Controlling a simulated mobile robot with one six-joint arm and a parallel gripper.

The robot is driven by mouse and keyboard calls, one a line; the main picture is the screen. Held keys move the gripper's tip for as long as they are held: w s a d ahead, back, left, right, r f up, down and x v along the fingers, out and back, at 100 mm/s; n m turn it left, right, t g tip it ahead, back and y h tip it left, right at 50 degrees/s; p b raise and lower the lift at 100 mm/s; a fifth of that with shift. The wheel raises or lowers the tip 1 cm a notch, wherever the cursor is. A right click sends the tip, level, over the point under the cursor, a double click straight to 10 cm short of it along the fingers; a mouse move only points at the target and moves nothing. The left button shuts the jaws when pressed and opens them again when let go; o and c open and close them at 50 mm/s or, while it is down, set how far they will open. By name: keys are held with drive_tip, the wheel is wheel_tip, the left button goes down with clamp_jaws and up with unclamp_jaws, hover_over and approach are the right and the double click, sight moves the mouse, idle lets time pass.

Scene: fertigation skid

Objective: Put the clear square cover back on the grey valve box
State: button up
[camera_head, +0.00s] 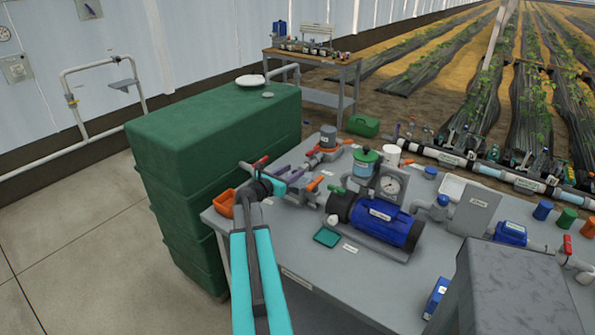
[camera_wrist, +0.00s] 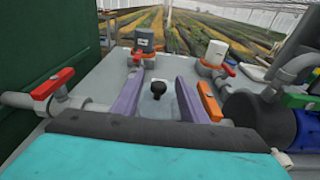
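My gripper (camera_head: 293,172) is low over the near left part of the grey bench. In the wrist view its two purple fingers (camera_wrist: 160,82) stand apart, one on each side of a black knob (camera_wrist: 156,88). Gaps show between the knob and both fingers, so it is not clasped. A pale surface lies under the knob; I cannot tell whether this is the clear square cover or the bench top. I cannot make out the cover's edges in either view. I cannot pick out the grey valve box for certain.
Red-handled valves and pipe (camera_wrist: 52,85) stand close left of my gripper, and an orange-handled valve (camera_wrist: 209,100) stands close right. A blue pump (camera_head: 385,224) sits right of it. A green tank (camera_head: 205,135) rises on the left. The bench front (camera_head: 345,280) has bare room.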

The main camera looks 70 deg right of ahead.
drive_tip(key=shift+b+v, duration=0.5)
drive_tip(key=shift+v, duration=2.15)
drive_tip(key=shift+r, duration=0.1)
